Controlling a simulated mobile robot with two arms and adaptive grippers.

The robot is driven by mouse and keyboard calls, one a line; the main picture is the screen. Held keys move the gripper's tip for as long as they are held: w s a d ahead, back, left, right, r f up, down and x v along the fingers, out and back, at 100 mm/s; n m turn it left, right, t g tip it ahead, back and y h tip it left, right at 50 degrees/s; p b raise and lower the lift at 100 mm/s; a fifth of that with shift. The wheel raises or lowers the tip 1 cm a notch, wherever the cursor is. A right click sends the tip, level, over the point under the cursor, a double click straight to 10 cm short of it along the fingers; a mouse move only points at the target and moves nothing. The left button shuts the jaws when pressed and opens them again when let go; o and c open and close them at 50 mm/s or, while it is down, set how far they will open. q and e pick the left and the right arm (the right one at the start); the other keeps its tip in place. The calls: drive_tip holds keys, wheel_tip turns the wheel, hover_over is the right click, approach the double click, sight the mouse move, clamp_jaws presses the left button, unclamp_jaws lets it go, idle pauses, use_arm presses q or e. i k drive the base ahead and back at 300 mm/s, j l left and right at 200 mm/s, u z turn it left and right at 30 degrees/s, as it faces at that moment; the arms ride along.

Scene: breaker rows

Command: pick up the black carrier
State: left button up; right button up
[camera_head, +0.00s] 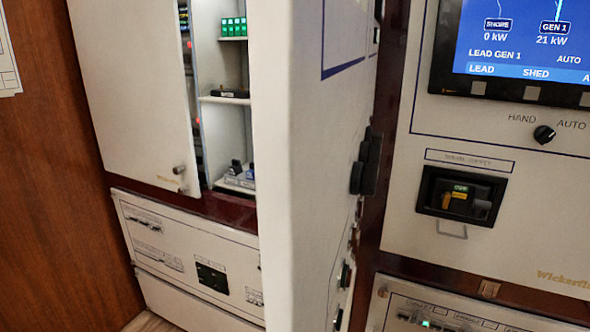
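Inside the partly open cabinet at the left, a small black piece (236,167) stands on the lower level, beside a blue piece (250,171). Both are on a pale grey base (238,181). A flat dark item (230,93) lies on the middle shelf (224,100). I cannot tell for sure which of the dark pieces is the black carrier. The large white panel at the centre cuts off the right side of the cabinet's inside. Neither of my grippers is in view.
Green blocks (233,27) sit on the top shelf. A white panel (310,190) stands close in the centre. A control panel with a screen (525,40) is at right.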

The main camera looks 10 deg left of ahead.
sight(235, 170)
drive_tip(key=i+j+z, duration=0.15)
drive_tip(key=j+z, duration=0.25)
drive_tip(key=j, duration=0.5)
drive_tip(key=j+z, duration=0.4)
drive_tip(key=j, duration=0.45)
